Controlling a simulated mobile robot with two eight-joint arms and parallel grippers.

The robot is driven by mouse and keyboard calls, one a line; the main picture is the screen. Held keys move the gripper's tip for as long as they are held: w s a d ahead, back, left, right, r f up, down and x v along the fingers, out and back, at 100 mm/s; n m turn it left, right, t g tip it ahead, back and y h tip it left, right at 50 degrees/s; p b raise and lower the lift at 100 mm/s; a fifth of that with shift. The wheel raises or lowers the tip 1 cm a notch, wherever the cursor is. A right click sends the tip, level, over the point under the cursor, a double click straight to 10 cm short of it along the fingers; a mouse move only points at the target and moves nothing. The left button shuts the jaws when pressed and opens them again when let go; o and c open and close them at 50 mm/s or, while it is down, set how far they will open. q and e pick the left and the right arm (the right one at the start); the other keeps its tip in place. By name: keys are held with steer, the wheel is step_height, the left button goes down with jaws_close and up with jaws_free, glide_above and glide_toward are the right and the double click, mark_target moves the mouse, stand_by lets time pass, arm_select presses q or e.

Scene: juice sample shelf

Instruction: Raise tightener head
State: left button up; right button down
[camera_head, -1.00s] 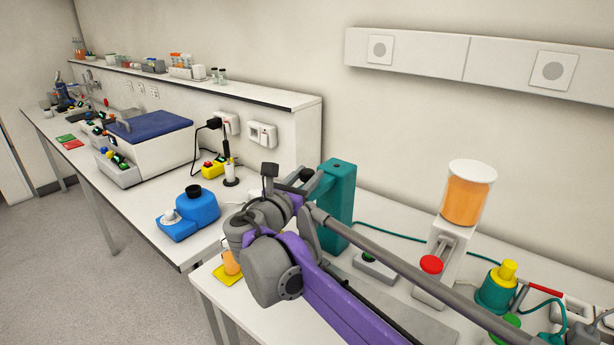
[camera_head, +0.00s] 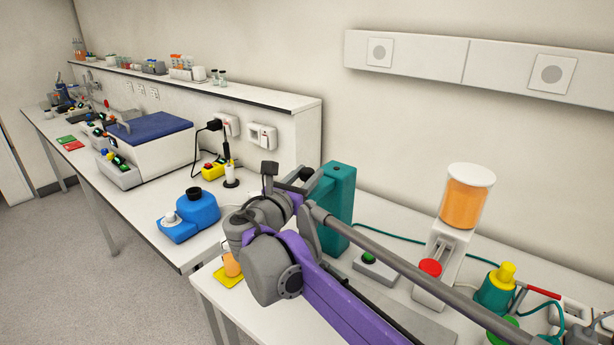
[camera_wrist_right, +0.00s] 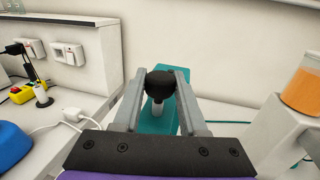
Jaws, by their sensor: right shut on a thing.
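The tightener is a teal upright body (camera_head: 340,205) on the right bench, with a teal arm at its top. Its black round knob (camera_wrist_right: 161,84) on a pale stem shows in the right wrist view. My right gripper (camera_wrist_right: 160,76) has its two grey fingers on either side of this knob and is shut on it. In the head view my right gripper (camera_head: 300,182) is at the tightener's top, partly hidden by my own wrist. The underside of the tightener head is hidden there by my arm. My left gripper is not in view.
An orange juice cup (camera_head: 232,264) stands on a yellow pad (camera_head: 228,279) near the bench's left edge. A juice dispenser (camera_head: 466,205), a green-button box (camera_head: 373,268) and a teal-yellow bottle (camera_head: 497,287) stand to the right. A blue device (camera_head: 190,216) stands on the other bench.

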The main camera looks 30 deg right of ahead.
step_height(320, 180, up, 2)
steer(key=shift+r+p, duration=0.2)
steer(key=shift+p, duration=0.35)
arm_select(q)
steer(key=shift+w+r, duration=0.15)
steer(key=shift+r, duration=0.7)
arm_select(e)
steer(key=shift+c, duration=2.3)
jaws_free()
steer(key=shift+f, duration=0.1)
steer(key=shift+a, duration=0.1)
steer(key=shift+s+a, duration=0.25)
steer(key=shift+a, duration=0.1)
arm_select(q)
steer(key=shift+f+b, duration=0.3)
steer(key=shift+b, duration=0.1)
arm_select(e)
steer(key=v, duration=0.9)
steer(key=shift+s+a, duration=0.25)
steer(key=shift+a, duration=0.05)
